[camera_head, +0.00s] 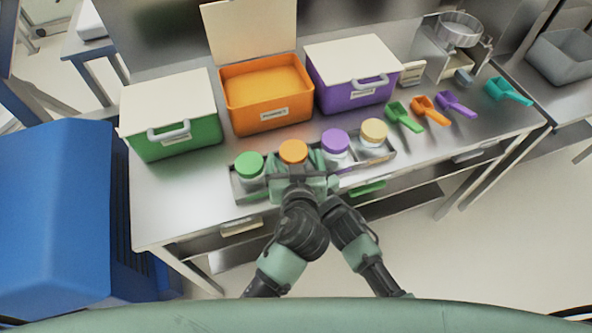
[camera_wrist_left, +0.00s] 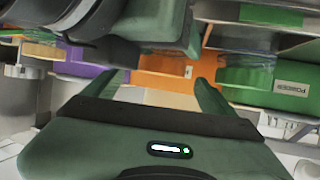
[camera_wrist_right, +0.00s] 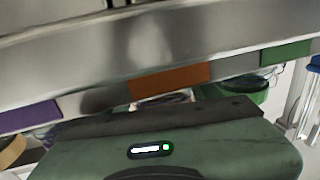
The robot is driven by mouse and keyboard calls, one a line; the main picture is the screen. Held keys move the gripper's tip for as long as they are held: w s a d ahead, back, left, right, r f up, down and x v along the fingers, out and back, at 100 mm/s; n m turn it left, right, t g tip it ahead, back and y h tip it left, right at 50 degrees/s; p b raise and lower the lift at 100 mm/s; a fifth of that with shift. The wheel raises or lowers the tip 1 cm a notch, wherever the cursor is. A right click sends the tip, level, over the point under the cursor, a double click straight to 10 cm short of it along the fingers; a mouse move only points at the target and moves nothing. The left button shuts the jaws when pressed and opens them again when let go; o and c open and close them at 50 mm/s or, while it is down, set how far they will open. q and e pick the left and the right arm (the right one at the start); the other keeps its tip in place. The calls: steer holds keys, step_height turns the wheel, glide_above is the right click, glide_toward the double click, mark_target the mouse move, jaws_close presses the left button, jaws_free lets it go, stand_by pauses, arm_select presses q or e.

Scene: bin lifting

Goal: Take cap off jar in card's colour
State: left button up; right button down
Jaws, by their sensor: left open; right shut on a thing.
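The jar with the orange cap (camera_head: 293,151) stands in a grey tray (camera_head: 250,198) at the table's front, between a green-capped jar (camera_head: 249,164) and a purple-capped jar (camera_head: 335,142). A tan-capped jar (camera_head: 374,132) is at the right end. My right gripper (camera_head: 300,178) is at the orange-capped jar and shut on it, its fingertips mostly hidden. My left gripper (camera_wrist_left: 160,92) is open beside it, its two fingers apart, facing the orange bin. All caps look seated on their jars. I cannot make out a coloured card with certainty.
Behind the jars stand a closed green bin (camera_head: 176,134), an open orange bin (camera_head: 268,112) and a closed purple bin (camera_head: 350,94). Several coloured scoops (camera_head: 455,104) lie to the right. A small white stand (camera_head: 412,73) is beside the purple bin. The table's left front is clear.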

mark_target(294, 154)
arm_select(q)
steer(key=shift+x, duration=1.4)
steer(key=shift+c, duration=0.4)
steer(key=c, duration=1.6)
steer(key=shift+r, duration=0.2)
steer(key=shift+r, duration=0.95)
steer(key=shift+r, duration=0.1)
steer(key=shift+r, duration=1.95)
arm_select(e)
steer(key=shift+c, duration=1.2)
jaws_free()
